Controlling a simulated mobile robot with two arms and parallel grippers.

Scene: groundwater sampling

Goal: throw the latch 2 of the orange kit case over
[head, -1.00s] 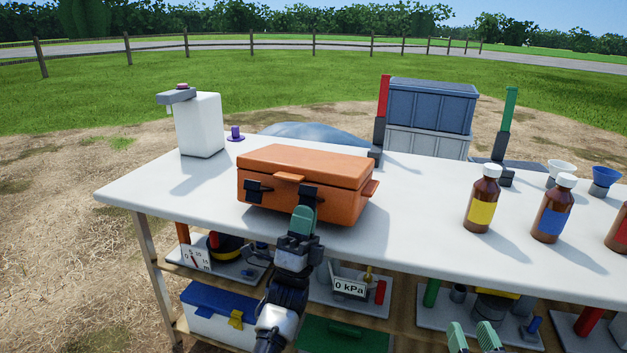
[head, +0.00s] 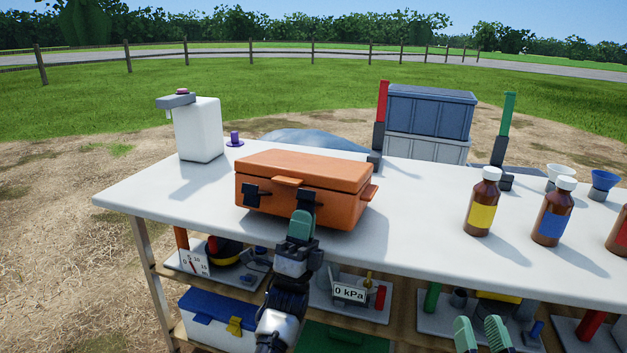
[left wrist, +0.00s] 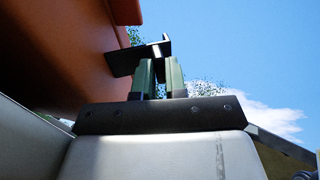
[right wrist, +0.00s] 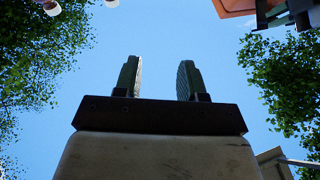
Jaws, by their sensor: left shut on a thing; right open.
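The orange kit case (head: 285,191) stands shut on the white table. Its front has a black latch on the left (head: 251,193) and another on the right (head: 306,197); I see no numbers on them. My left gripper (head: 301,220) is in front of the case, shut on the right latch. In the left wrist view the green fingertips (left wrist: 157,74) meet the black latch (left wrist: 140,57) beside the orange case wall (left wrist: 60,40). The fingers partly hide the latch. My right gripper (head: 482,335) is open and empty, low in front of the table; its spread fingers show in the right wrist view (right wrist: 159,78).
Brown bottles, one with a yellow label (head: 481,210) and one with a blue label (head: 552,218), stand to the right. A white dispenser (head: 198,132) stands at the back left. Shelves below hold gauges and a blue-lidded box (head: 222,305). The tabletop between case and bottles is clear.

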